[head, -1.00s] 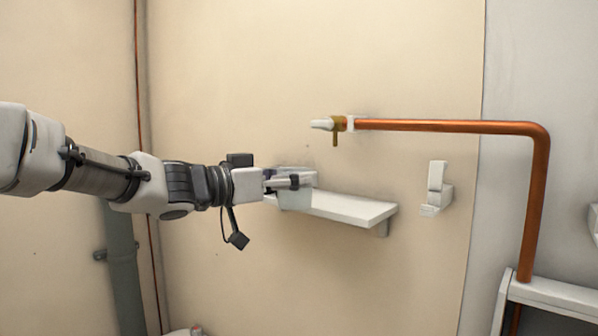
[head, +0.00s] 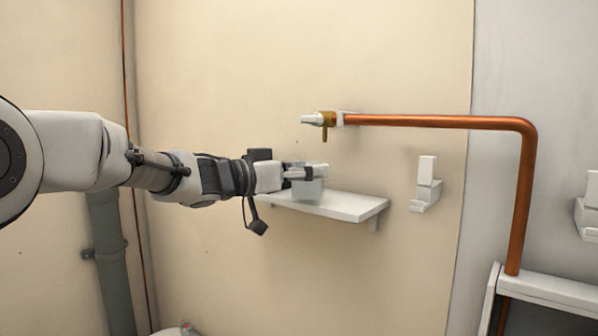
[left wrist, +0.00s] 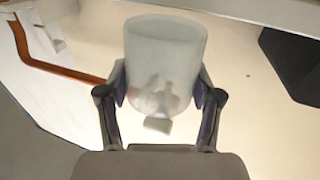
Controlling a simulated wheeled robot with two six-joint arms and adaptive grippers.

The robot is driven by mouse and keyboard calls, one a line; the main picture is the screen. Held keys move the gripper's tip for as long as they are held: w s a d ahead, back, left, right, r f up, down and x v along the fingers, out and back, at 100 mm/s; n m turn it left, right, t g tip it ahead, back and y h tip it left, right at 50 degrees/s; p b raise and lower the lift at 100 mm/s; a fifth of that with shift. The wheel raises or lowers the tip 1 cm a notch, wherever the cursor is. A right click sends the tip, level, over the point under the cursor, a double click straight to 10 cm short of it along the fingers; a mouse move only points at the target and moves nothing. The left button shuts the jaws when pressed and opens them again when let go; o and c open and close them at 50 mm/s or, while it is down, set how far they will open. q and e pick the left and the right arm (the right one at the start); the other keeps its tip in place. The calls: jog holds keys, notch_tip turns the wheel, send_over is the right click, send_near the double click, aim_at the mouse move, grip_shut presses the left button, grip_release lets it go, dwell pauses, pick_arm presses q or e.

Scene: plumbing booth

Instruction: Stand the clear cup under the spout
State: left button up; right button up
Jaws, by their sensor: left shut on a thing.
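The clear cup (head: 307,190) is held by my left gripper (head: 308,171), which is shut on its sides. In the left wrist view the cup (left wrist: 165,60) shows whole between the two fingers (left wrist: 160,98). In the head view the cup is upright, at the shelf, partly hidden by the fingers. I cannot tell whether its base touches the shelf. The brass spout (head: 325,134) points down from the left end of the copper pipe. It is above and slightly right of the cup. My right gripper is not in view.
A white shelf (head: 345,207) sticks out from the wall below the spout, its right part bare. The copper pipe (head: 440,122) runs right and bends down. A white bracket (head: 425,186) is on the wall right of the shelf.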

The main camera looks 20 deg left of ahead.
pick_arm(q)
jog(key=shift+w+d+f+p, duration=0.15)
jog(key=shift+w+d, duration=0.25)
jog(key=shift+w, duration=0.5)
jog(key=shift+w+d+r+p, duration=0.1)
jog(key=shift+w+d+p, duration=0.2)
jog(key=shift+w, duration=0.65)
jog(key=shift+w+d+f+p, duration=0.1)
jog(key=shift+w+d, duration=0.35)
jog(key=shift+w, duration=0.45)
jog(key=shift+f, duration=0.45)
jog(key=o, duration=1.1)
jog(key=shift+a, duration=0.1)
